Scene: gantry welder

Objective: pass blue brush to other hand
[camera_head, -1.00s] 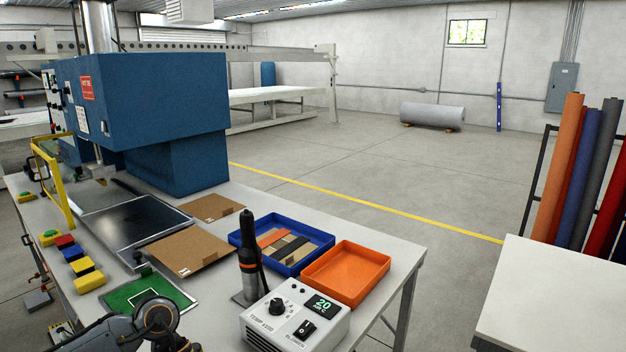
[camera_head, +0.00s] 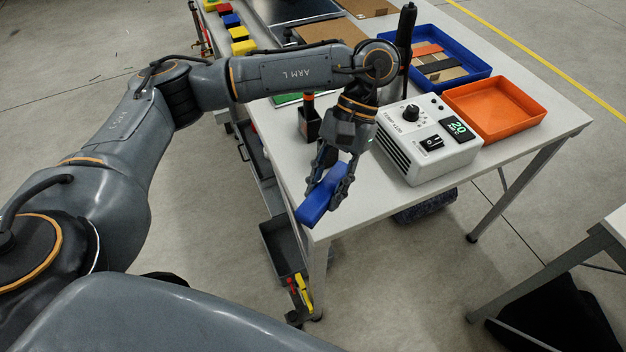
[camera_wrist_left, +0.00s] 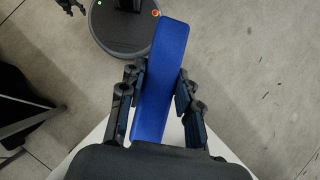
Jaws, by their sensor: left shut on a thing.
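The blue brush (camera_head: 319,196) is a long blue block, held at a tilt near the front corner of the white table. My left gripper (camera_head: 332,181) is shut on it. In the left wrist view the blue brush (camera_wrist_left: 164,75) runs lengthwise between the two fingers of the left gripper (camera_wrist_left: 160,95), its far end sticking out past the fingertips. Bristles do not show in either view. My right gripper does not show in the head view. In the left wrist view a dark gripper-like part (camera_wrist_left: 70,6) shows at the top left, too small to read.
A white heater control box (camera_head: 428,140) stands on the table (camera_head: 375,190) right of the gripper. A blue tray (camera_head: 478,72) and an orange tray (camera_head: 497,108) lie behind it. Open floor lies before the table.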

